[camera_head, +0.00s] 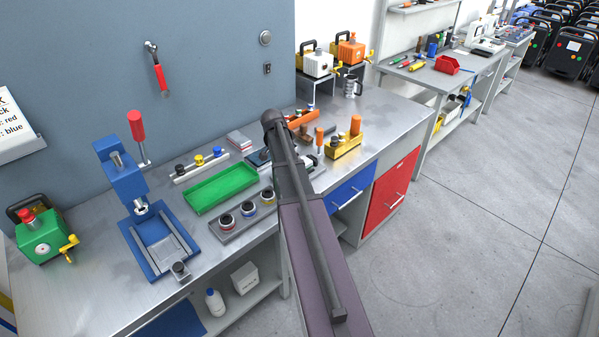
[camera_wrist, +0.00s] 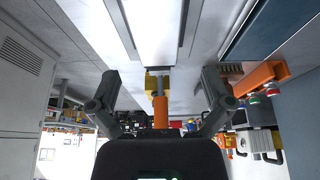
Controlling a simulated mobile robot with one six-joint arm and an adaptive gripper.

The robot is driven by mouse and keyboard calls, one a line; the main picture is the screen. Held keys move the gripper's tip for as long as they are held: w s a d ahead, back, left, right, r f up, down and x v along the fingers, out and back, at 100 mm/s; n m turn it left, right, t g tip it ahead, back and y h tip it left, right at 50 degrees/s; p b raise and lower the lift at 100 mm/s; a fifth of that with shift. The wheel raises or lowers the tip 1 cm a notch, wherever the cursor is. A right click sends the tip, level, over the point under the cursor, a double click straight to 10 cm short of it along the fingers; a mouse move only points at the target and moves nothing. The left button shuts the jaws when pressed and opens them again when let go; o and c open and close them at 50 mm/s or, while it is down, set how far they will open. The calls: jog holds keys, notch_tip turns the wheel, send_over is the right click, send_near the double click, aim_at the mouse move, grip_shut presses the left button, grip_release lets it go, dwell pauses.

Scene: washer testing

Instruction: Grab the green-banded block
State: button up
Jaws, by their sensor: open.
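I cannot make out a green-banded block with certainty. A yellow fixture (camera_wrist: 152,82) with an orange cylinder (camera_wrist: 160,113) shows beyond the fingers, in line with the gap. In the head view my arm hides the gripper and part of the orange rack (camera_head: 302,118).
On the metal bench stand a blue press (camera_head: 122,172), a green tray (camera_head: 222,188), a grey holder (camera_head: 234,234) with several round banded pieces, and the yellow fixture (camera_head: 343,148). A green machine (camera_head: 42,238) is at the left. The floor (camera_head: 470,230) at right is clear.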

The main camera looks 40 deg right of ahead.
jog(key=shift+b+x, duration=0.75)
jog(key=shift+x, duration=0.35)
jog(key=shift+f, duration=0.15)
jog(key=shift+b+x, duration=2.35)
jog(key=shift+x, duration=0.15)
jog(key=shift+s, duration=0.15)
jog(key=c, duration=1.1)
